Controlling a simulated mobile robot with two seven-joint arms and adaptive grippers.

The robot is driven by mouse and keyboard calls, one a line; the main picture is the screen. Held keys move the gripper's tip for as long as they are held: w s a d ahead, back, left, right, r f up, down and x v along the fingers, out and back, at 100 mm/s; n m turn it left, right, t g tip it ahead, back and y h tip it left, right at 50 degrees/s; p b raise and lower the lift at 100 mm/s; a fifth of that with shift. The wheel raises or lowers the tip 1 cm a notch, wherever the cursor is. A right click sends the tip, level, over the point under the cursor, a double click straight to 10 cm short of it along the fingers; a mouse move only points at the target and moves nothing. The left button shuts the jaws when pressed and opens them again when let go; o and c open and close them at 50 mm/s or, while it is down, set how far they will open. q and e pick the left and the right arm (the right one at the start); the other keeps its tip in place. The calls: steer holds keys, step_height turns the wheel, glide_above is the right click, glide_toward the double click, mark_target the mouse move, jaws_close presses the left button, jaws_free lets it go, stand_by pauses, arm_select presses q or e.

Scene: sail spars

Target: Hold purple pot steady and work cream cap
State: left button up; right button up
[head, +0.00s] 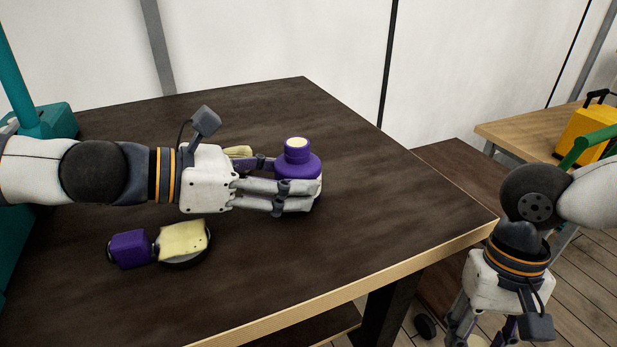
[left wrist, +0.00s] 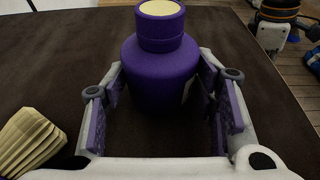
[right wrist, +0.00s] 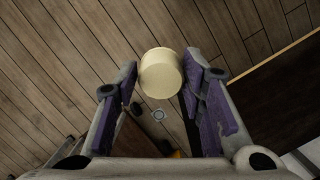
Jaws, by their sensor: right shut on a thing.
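The purple pot (head: 297,165) stands upright on the dark table, its neck topped by a pale cream disc. My left gripper (head: 318,196) reaches around it from the left. In the left wrist view the fingers lie on either side of the pot (left wrist: 160,75), open, with narrow gaps seeming to show. The cream cap (right wrist: 161,73) is between the fingertips of my right gripper (right wrist: 163,80), which is shut on it. In the head view my right gripper (head: 480,335) hangs low off the table's right side, partly cut off by the frame's lower edge.
A purple block (head: 130,249) and a cream sponge-like piece (head: 183,238) on a dark round dish lie at the table's front left. A ribbed cream object (left wrist: 30,138) lies left of the pot. The table's (head: 390,215) right part is clear. A yellow case (head: 583,133) stands far right.

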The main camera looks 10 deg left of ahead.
arm_select(q)
steer(key=c, duration=1)
steer(key=shift+o, duration=0.2)
steer(key=shift+f, duration=0.15)
steer(key=shift+c, duration=0.2)
arm_select(e)
steer(key=shift+f, duration=0.1)
arm_select(q)
steer(key=o, duration=1.6)
steer(key=shift+c, duration=0.2)
steer(key=c, duration=1.6)
steer(key=shift+o, duration=0.2)
